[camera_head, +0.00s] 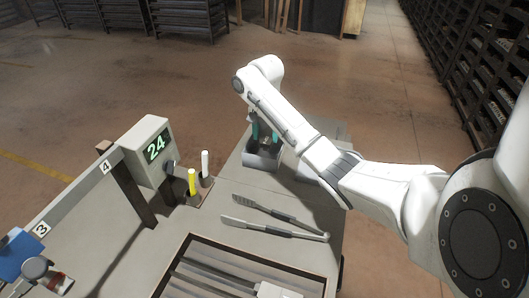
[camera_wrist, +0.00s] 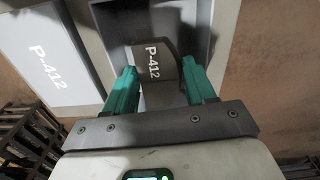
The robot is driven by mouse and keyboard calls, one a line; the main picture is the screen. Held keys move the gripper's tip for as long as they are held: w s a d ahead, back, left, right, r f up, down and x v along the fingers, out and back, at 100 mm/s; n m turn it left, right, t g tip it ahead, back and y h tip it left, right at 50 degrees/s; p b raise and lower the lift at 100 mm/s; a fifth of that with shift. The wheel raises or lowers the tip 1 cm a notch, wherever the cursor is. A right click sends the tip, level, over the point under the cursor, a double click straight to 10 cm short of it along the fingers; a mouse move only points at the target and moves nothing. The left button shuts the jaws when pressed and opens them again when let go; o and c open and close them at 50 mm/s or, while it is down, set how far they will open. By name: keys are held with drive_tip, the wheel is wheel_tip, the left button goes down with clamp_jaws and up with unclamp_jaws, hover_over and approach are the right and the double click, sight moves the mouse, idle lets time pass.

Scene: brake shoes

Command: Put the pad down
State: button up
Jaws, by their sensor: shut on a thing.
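The pad (camera_wrist: 158,62), a grey curved piece marked P-412, sits between the teal fingers of my gripper (camera_wrist: 161,72) in the wrist view. My gripper is shut on it. The pad is within the opening of a grey open-topped box (camera_wrist: 112,32); whether it touches the floor of the box I cannot tell. In the head view, my gripper (camera_head: 264,132) points down into this box (camera_head: 262,162) at the far end of the bench, and the pad is hidden there.
A pale panel marked P-412 (camera_wrist: 45,62) lies beside the box. A display reading 24 (camera_head: 156,148) and a yellow marker (camera_head: 192,182) stand to the left. A slotted tray (camera_head: 180,262) is nearer me.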

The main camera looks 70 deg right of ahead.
sight(266, 153)
drive_tip(key=shift+s+f, duration=0.1)
drive_tip(key=shift+f, duration=2.7)
drive_tip(key=shift+f, duration=0.1)
drive_tip(key=o, duration=1)
wheel_tip(266, 153, up, 12)
drive_tip(key=p, duration=0.6)
